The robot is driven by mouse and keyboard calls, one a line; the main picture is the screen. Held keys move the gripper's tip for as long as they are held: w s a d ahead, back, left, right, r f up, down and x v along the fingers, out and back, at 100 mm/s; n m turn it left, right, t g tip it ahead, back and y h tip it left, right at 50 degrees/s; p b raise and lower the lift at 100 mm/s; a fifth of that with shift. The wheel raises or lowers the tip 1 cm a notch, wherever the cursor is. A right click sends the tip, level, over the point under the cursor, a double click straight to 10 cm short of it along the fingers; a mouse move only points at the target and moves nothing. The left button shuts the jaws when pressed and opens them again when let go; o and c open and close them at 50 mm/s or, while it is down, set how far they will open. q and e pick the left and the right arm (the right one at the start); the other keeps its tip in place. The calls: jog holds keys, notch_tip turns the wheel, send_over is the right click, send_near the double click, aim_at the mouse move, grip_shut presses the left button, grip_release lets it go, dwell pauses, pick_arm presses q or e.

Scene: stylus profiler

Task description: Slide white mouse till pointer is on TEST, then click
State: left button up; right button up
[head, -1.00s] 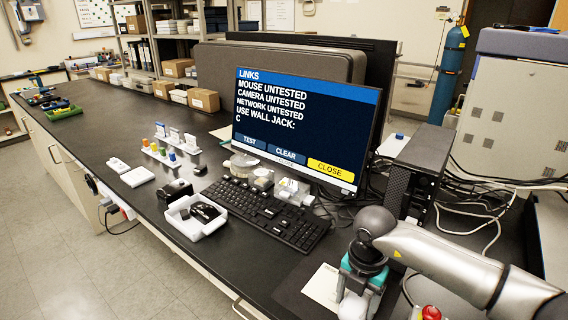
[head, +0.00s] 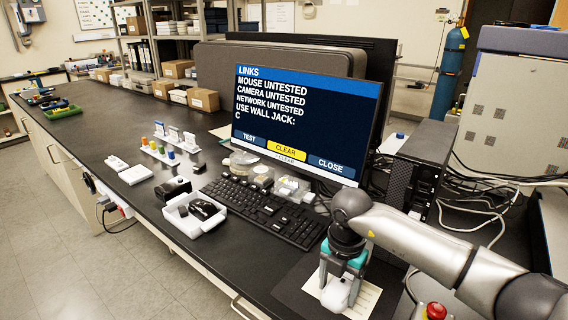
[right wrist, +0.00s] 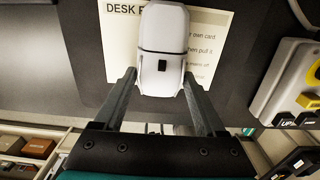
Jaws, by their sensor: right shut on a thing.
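The white mouse (right wrist: 162,50) lies on a printed card on the bench. My right gripper (right wrist: 160,85) is shut on it, one finger on each side. In the head view the mouse (head: 340,293) shows below my right gripper (head: 338,272). The monitor (head: 305,120) shows a LINKS page with mouse, camera and network untested. Its buttons are TEST (head: 249,139), CLEAR (head: 286,150) and CLOSE (head: 331,164). CLEAR is highlighted yellow; TEST and CLOSE are blue. I cannot make out a separate pointer. My left gripper is not in view.
The printed card (right wrist: 208,42) lies on a dark mat (head: 296,291). A black keyboard (head: 262,210) lies left of my right gripper. A white tray (head: 183,226) holds a dark object. A red button (head: 435,311) stands at the bench's front right.

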aim_at(305, 280)
jog(key=shift+w+a+f+b, duration=0.1)
jog(key=shift+w+a+b, duration=0.5)
jog(key=shift+a+b, duration=0.25)
jog(key=shift+w+a+b, duration=0.6)
jog(key=shift+a+b, duration=0.05)
jog(key=shift+a, duration=0.3)
jog(key=shift+w+a+b, duration=0.5)
jog(key=shift+a+b, duration=0.25)
jog(key=shift+b, duration=0.05)
jog(key=shift+w+a+b, duration=0.5)
jog(key=shift+a+b, duration=0.25)
jog(key=o, duration=1.3)
notch_tip(305, 280, up, 7)
jog(key=p, duration=0.5)
jog(key=shift+p, duration=0.35)
